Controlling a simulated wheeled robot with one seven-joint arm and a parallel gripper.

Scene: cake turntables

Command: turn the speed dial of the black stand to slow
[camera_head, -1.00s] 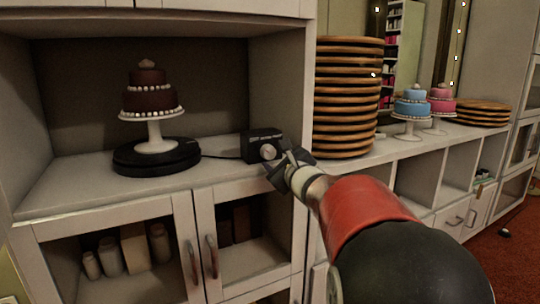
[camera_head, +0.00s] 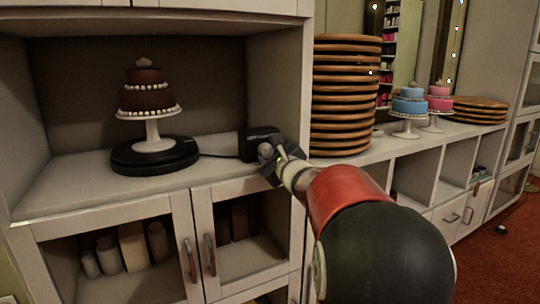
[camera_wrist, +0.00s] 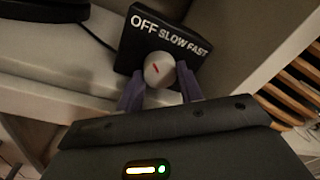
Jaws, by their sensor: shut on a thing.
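The black stand (camera_head: 125,160) is a low round turntable on the left of the shelf, bearing a white pedestal with a dark tiered cake. A cable joins it to a black control box (camera_head: 246,145). In the wrist view the box (camera_wrist: 135,50) reads OFF, SLOW, FAST. Its pale round speed dial (camera_wrist: 160,75) has a short red mark that slants to the upper left, on the OFF side. The dial also shows in the head view (camera_head: 265,149). My gripper (camera_wrist: 160,92) is shut on the dial, with a purple finger on either side of it. The gripper (camera_head: 270,163) partly covers the box in the head view.
The cabinet's side wall (camera_head: 281,90) stands close to the right of the box. Beyond it are a tall stack of round wooden boards (camera_head: 346,95) and blue (camera_head: 409,105) and pink (camera_head: 440,99) cakes on stands. Shelf space between turntable and box is clear except for the cable.

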